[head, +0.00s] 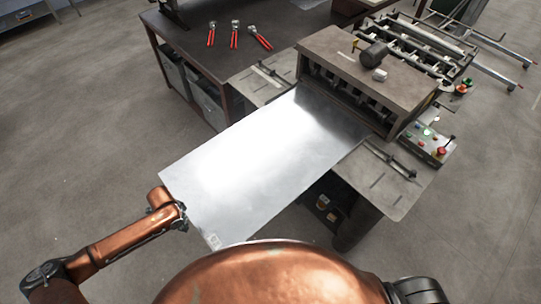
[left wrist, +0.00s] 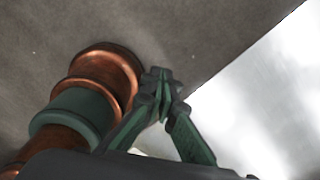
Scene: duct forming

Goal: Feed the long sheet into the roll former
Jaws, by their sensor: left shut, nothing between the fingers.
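The long sheet (head: 262,165) is a shiny flat metal plate. Its far end lies at the mouth of the roll former (head: 365,75), on the machine's infeed table, and its near end sticks out toward me past the table edge. My left gripper (head: 181,214) is at the near left corner of the sheet. In the left wrist view the left fingers (left wrist: 163,90) are shut with nothing between them, and the sheet (left wrist: 265,95) is to their right. Whether the fingers touch the sheet edge, I cannot tell. My right gripper is not in view.
A control panel (head: 428,138) with coloured buttons is on the machine's right. A mallet (head: 374,55) lies on top of the machine. A dark workbench (head: 275,22) with several red-handled snips stands behind. The floor on the left is clear.

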